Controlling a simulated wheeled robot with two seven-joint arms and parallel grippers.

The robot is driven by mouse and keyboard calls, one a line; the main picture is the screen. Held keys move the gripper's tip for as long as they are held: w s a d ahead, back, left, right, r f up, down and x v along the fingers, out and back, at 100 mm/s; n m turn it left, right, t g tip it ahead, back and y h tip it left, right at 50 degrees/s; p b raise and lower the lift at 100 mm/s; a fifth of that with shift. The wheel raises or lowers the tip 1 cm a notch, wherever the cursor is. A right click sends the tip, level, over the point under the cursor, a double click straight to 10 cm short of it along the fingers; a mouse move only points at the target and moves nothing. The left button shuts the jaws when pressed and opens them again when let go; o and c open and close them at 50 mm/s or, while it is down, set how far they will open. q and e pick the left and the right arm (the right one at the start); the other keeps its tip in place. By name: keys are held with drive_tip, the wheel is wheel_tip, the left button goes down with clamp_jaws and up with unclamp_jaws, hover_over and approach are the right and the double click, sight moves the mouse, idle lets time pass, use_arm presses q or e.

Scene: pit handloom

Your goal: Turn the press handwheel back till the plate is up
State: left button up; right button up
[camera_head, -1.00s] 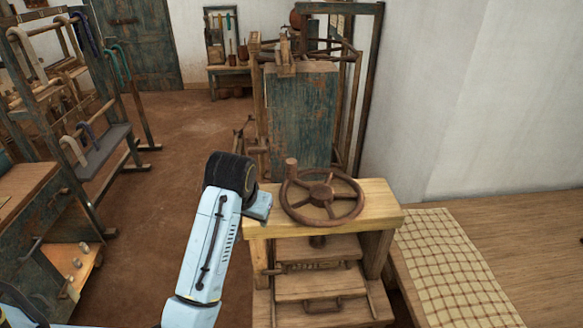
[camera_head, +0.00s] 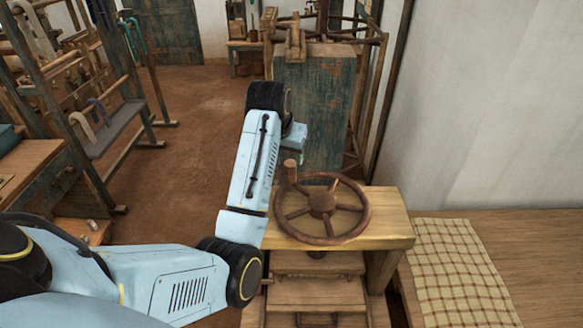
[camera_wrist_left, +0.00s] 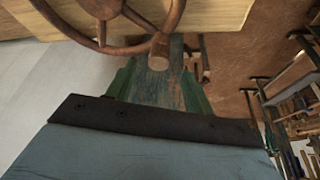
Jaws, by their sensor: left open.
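The brown press handwheel (camera_head: 322,203) lies flat on top of the press's light wooden beam (camera_head: 392,225). Its upright handle knob (camera_head: 290,172) stands at the wheel's far left. Under the beam are wooden boards (camera_head: 318,263); I cannot tell how high the plate stands. My right gripper is not in view.
A weathered green-blue panel (camera_head: 318,105) and loom frame stand behind the press. A bench with a checked cloth (camera_head: 460,270) is at the right, by the white wall. Yarn racks (camera_head: 112,120) stand at the left. Brown floor (camera_head: 200,130) between is clear.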

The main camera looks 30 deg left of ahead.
sight(290, 165)
use_arm(q)
drive_tip(key=x, duration=0.8)
drive_tip(key=shift+w+f+p, duration=0.2)
drive_tip(key=shift+w+p, duration=0.05)
drive_tip(key=shift+p, duration=0.05)
clamp_jaws()
